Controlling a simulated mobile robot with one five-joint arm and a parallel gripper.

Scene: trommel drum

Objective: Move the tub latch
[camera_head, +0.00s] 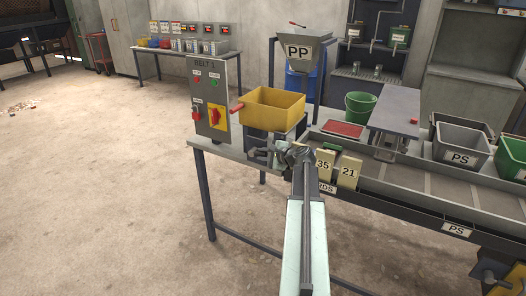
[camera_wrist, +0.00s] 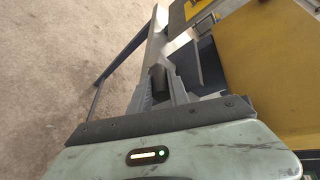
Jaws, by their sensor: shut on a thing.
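The yellow tub (camera_head: 270,108), with a red handle (camera_head: 237,107) at its left side, stands on the table beside the control panel. Its yellow side also shows at the right in the wrist view (camera_wrist: 270,65). My gripper (camera_head: 258,153) is just below the front of the tub. In the wrist view my gripper (camera_wrist: 160,80) is shut on a small dark piece (camera_wrist: 158,78), which seems to be the tub latch. Most of this piece is hidden between the fingers, and in the head view my gripper covers it.
Number tags 35 (camera_head: 324,163) and 21 (camera_head: 348,171) hang right of my arm. A red tray (camera_head: 343,129) and green bucket (camera_head: 360,105) stand to the right.

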